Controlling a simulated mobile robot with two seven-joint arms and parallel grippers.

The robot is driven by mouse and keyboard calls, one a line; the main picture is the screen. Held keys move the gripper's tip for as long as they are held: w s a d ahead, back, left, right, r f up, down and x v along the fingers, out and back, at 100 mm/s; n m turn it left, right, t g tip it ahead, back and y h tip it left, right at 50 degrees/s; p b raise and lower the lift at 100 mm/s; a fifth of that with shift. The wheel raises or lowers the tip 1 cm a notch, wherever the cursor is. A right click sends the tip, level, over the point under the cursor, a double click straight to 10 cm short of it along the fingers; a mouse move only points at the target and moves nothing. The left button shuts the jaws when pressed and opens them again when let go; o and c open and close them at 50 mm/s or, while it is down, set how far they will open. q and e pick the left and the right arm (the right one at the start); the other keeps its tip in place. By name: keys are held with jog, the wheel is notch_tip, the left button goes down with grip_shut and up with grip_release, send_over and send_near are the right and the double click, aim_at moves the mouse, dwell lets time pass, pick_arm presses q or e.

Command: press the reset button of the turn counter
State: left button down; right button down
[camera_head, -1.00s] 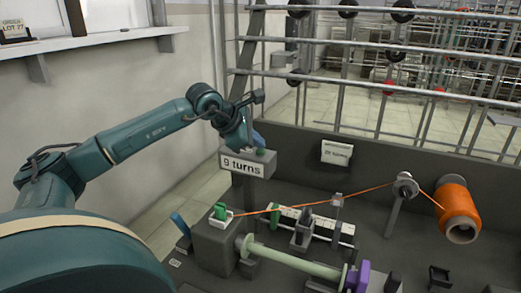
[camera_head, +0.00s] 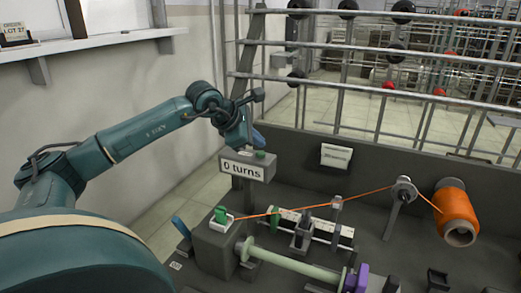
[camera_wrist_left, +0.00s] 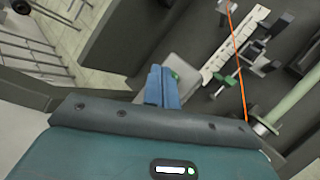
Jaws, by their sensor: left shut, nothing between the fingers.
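The turn counter (camera_head: 242,171) is a grey box on a post, and its white display reads "0 turns". Its green reset button (camera_head: 261,155) sits on top at the right end. My left gripper (camera_head: 258,139) is shut and empty, with its blue fingertips just above the button. In the left wrist view the shut blue fingers (camera_wrist_left: 163,88) point at the counter's top (camera_wrist_left: 188,72). A bit of the green button (camera_wrist_left: 175,76) shows beside the fingertips. I cannot tell whether they touch it. My right gripper is not in view.
Below the counter is a winder with a pale green rod (camera_head: 295,263). An orange thread runs from an orange spool (camera_head: 457,212) past a guide (camera_head: 404,189) to a green clamp (camera_head: 221,215). A small card (camera_head: 336,156) stands behind. A rack (camera_head: 400,55) is at the back.

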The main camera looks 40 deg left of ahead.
aim_at(257, 153)
pick_arm(q)
notch_tip(257, 153, up, 5)
jog(key=p, duration=0.4)
dwell(0.3)
dwell(0.4)
